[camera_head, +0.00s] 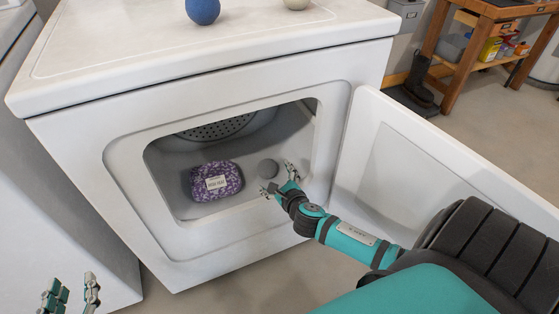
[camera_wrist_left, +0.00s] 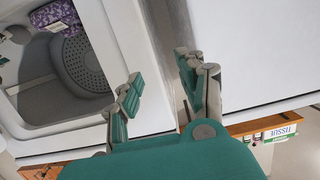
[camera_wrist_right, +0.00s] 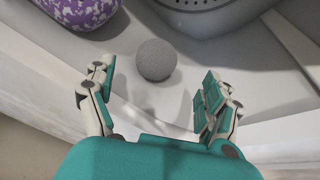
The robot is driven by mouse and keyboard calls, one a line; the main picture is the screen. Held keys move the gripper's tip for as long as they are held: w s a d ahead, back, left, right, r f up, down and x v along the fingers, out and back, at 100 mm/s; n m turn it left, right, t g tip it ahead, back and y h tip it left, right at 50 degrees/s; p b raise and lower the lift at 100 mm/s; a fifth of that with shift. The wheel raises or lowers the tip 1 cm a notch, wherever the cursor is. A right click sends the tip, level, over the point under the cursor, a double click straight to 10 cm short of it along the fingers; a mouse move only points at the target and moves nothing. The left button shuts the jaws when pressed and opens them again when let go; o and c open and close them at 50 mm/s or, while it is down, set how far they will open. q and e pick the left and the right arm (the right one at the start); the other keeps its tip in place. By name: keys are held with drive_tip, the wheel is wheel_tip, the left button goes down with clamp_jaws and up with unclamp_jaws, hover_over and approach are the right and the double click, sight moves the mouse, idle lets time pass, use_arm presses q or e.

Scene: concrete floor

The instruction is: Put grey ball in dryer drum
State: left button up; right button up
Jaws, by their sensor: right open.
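The grey ball (camera_head: 268,169) rests inside the open dryer drum (camera_head: 220,128), on the light floor of the opening, right of a purple package. In the right wrist view the grey ball (camera_wrist_right: 155,60) lies just beyond and between the fingertips, apart from them. My right gripper (camera_head: 279,180) is open and empty at the dryer opening; it also shows in the right wrist view (camera_wrist_right: 152,88). My left gripper (camera_head: 72,290) is open and empty low at the left, outside the dryer, and shows in the left wrist view (camera_wrist_left: 158,75).
The purple patterned package (camera_head: 216,181) lies inside the dryer. The open dryer door (camera_head: 390,165) stands right of the opening, beside my right arm. A blue ball (camera_head: 202,10) and a cream ball (camera_head: 297,3) sit on the dryer top. A wooden shelf (camera_head: 470,55) stands behind.

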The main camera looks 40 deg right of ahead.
drive_tip(key=shift+v, duration=1.15)
use_arm(q)
drive_tip(key=f, duration=0.1)
drive_tip(key=s+f+g, duration=0.1)
drive_tip(key=f+g, duration=0.1)
drive_tip(key=shift+s+a+f+y, duration=0.1)
drive_tip(key=shift+s+a+y, duration=0.1)
drive_tip(key=shift+a+y, duration=0.2)
use_arm(e)
drive_tip(key=s+a+r+m+y, duration=0.2)
drive_tip(key=a+m, duration=0.4)
drive_tip(key=m, duration=0.6)
drive_tip(key=s+a+r+m+y, duration=0.2)
drive_tip(key=s+a+r+m, duration=0.2)
drive_tip(key=a+r+m, duration=0.3)
drive_tip(key=s+a+r+m+y, duration=0.2)
drive_tip(key=s+a+r+m, duration=0.2)
drive_tip(key=m, duration=1.2)
drive_tip(key=a, duration=0.2)
drive_tip(key=shift+a+r+m, duration=0.3)
drive_tip(key=shift+a+m, duration=0.1)
